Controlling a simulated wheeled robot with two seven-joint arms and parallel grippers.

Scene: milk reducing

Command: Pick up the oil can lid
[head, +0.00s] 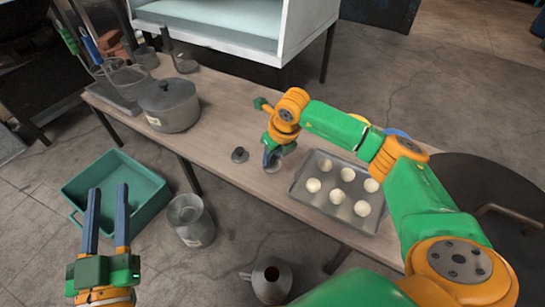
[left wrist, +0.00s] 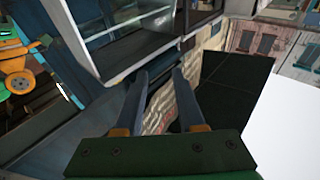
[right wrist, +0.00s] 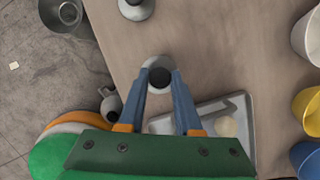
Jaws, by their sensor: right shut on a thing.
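A small round grey lid with a dark knob (right wrist: 158,62) is between the fingertips of my right gripper (right wrist: 160,80), which is shut on the knob. In the head view my right gripper (head: 271,158) is low over the table, with the lid's grey rim (head: 274,167) showing under it. I cannot tell if the rim touches the table. A second similar lid (head: 239,155) lies on the table to its left, partly seen in the right wrist view (right wrist: 135,8). My left gripper (head: 108,190) is open and empty, out in front of the table.
A metal tray with pale round pieces (head: 306,196) lies right of my right gripper. A lidded pot (head: 168,107) stands on the table's left. On the floor are a green bin (head: 117,192), an open metal can (head: 190,220) and a spouted can (head: 270,281).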

